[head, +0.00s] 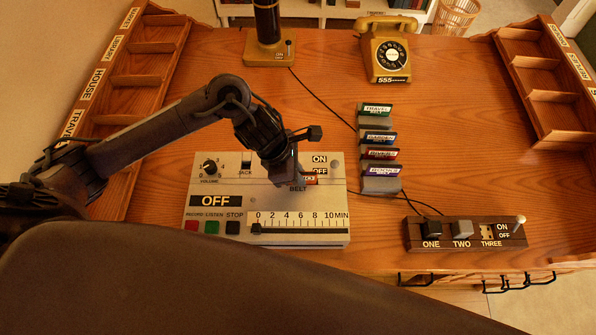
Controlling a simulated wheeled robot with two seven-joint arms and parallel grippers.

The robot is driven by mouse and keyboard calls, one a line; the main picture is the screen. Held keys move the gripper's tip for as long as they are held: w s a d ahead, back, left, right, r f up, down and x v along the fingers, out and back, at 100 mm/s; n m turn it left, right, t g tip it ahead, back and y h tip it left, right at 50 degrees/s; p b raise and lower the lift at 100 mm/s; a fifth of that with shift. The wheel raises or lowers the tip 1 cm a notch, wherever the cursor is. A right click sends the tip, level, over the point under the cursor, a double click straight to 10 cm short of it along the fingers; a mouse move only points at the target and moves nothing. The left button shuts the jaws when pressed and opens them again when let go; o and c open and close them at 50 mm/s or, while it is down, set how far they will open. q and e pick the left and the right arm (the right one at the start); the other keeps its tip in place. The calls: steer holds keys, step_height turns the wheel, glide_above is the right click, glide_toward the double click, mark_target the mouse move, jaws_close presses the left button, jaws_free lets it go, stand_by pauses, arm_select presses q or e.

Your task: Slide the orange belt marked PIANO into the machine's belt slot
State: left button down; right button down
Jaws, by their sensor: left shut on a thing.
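The machine (225,180) is a pale box on the desk with a volume knob, coloured buttons, an OFF display and a minute slider. The gripper hides the rest of the belt and most of the belt slot. I cannot tell whether the belt is inside the slot or just above it. My right gripper is not in view.
Right of the machine stands a rack with green (377,109), blue (378,137), red (379,154) and purple (381,171) belts. A switch box (465,234) sits front right, a yellow telephone (388,50) at the back. Shelved trays line both sides.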

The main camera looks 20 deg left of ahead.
arm_select(q)
steer(key=shift+f+b, duration=0.35)
steer(key=shift+f, duration=0.1)
steer(key=c, duration=1.4)
jaws_free()
steer(key=shift+r, duration=0.1)
steer(key=v, duration=0.7)
steer(key=shift+a+r+b, duration=0.15)
steer(key=shift+r+b, duration=0.1)
steer(key=shift+b, duration=0.1)
steer(key=shift+r, duration=0.1)
